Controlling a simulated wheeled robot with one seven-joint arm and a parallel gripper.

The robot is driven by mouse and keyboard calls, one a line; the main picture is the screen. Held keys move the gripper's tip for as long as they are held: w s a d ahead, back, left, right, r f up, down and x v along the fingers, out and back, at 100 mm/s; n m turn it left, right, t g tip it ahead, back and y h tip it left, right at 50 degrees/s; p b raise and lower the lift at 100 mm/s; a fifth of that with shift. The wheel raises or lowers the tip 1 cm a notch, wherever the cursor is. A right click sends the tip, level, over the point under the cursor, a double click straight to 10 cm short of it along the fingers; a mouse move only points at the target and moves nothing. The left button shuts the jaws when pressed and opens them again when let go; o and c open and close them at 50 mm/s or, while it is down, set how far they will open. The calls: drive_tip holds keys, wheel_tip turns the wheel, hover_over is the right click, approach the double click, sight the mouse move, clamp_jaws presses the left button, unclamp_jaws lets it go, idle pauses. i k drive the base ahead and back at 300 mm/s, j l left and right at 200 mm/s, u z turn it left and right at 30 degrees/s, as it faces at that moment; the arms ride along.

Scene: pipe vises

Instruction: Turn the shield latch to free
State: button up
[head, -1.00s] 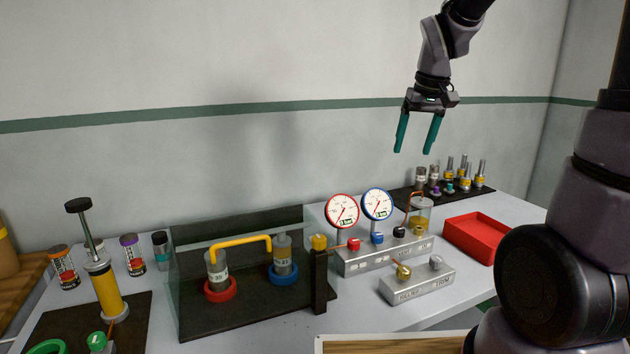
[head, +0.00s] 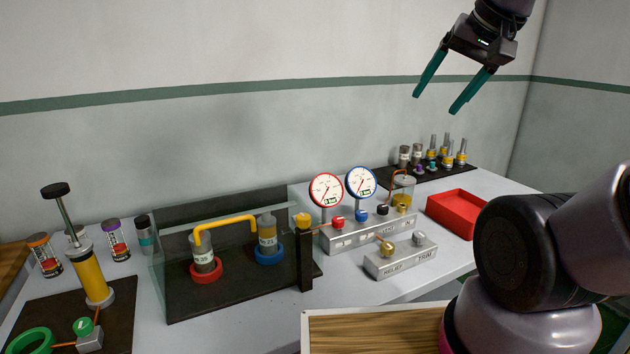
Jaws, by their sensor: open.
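The shield is a clear panel (head: 172,285) around a black tray on the table, with two vessels joined by a yellow pipe (head: 228,224) behind it. At the shield's right front edge stands a black post (head: 305,262) with a yellow knob (head: 303,220) on top, which looks like the shield latch. Its exact turn is too small to read. My gripper (head: 441,103) is open and empty, high in front of the wall at the upper right, well above and to the right of the latch.
A grey block with red and blue gauges (head: 360,182) stands right of the post. In front of it is a smaller block with knobs (head: 400,262). A red tray (head: 455,214) lies further right. A hand pump (head: 92,275) stands at left.

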sight(302, 220)
drive_tip(key=k+l+u, duration=0.15)
drive_tip(key=u, duration=0.25)
drive_tip(key=k+l+u, duration=0.15)
drive_tip(key=u, duration=0.2)
drive_tip(key=k+j, duration=0.05)
